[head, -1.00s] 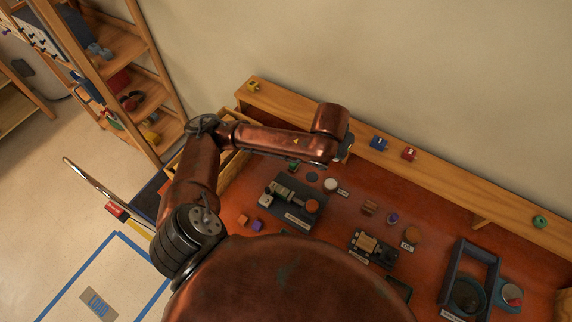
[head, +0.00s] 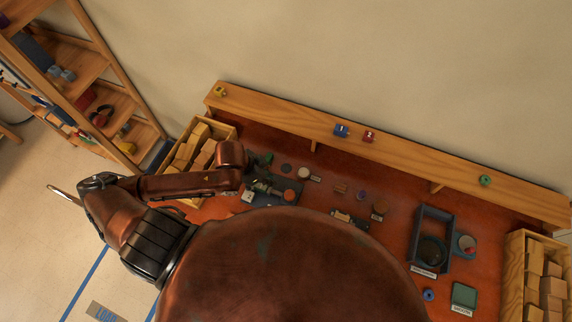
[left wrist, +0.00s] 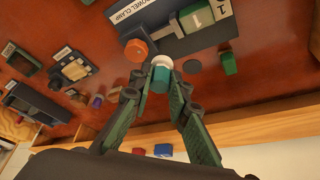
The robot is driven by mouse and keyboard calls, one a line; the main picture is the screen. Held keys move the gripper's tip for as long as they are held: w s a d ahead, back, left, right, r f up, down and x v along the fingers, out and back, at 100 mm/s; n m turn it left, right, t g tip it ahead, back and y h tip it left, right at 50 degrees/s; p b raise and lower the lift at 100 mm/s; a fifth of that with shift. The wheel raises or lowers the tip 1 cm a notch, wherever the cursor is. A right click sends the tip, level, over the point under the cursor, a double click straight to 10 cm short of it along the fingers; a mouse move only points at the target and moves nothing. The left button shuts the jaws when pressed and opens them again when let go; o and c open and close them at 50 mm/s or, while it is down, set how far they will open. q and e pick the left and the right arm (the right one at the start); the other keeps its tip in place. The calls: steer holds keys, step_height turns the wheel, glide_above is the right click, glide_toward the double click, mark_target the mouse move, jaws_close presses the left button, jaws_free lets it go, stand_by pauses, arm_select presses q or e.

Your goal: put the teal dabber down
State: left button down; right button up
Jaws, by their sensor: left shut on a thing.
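My left gripper (left wrist: 158,92) is shut on the teal dabber (left wrist: 159,80), a small teal piece with a white end between the fingertips in the left wrist view. The white end points away from the palm toward the dark dowel clamp base (left wrist: 190,40) and its orange round knob (left wrist: 136,50). I cannot tell whether the dabber touches anything below. In the head view my left gripper (head: 256,168) is by the clamp's back left side, and the dabber cannot be made out there. My right gripper is not in view.
A green block (left wrist: 229,62) and a dark disc (left wrist: 192,67) lie close to the gripper. A crate of wooden blocks (head: 232,123) stands at left, another (head: 513,270) at right. A wooden ledge (head: 270,110) runs along the back. Small labelled items fill the red table's middle.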

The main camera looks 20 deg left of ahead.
arm_select(q)
steer(key=w+f, duration=0.3)
steer(key=w, duration=0.1)
steer(key=w+f, duration=0.3)
steer(key=w, duration=0.1)
steer(key=w+f, duration=0.3)
steer(key=w, duration=0.2)
steer(key=shift+w+f, duration=0.35)
steer(key=shift+f, duration=0.1)
steer(key=shift+a+f, duration=0.1)
steer(key=shift+f, duration=1.5)
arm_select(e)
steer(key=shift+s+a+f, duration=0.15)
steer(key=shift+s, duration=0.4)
arm_select(q)
steer(key=c, duration=2.3)
jaws_free()
steer(key=shift+f, duration=0.1)
steer(key=o, duration=0.5)
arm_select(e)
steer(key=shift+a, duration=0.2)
